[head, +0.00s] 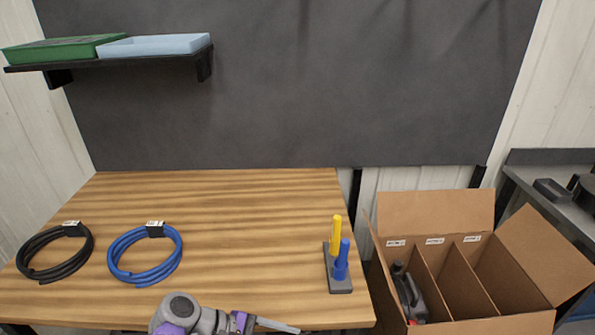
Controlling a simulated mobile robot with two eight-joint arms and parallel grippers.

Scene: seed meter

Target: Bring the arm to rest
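My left arm shows at the bottom edge of the head view, low in front of the wooden table's front edge. Its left gripper (279,326) points to the right, and its grey fingers show edge-on, so I cannot tell whether they are open or shut. No object shows at the fingertips. My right gripper is not in view.
A black cable coil (28,268) and a blue cable coil (118,268) lie on the table (235,225). A dark stand (340,285) holds a yellow and a blue piece. An open cardboard box (437,210) with three compartments holds a dark object (410,292) on the left. The table's middle is clear.

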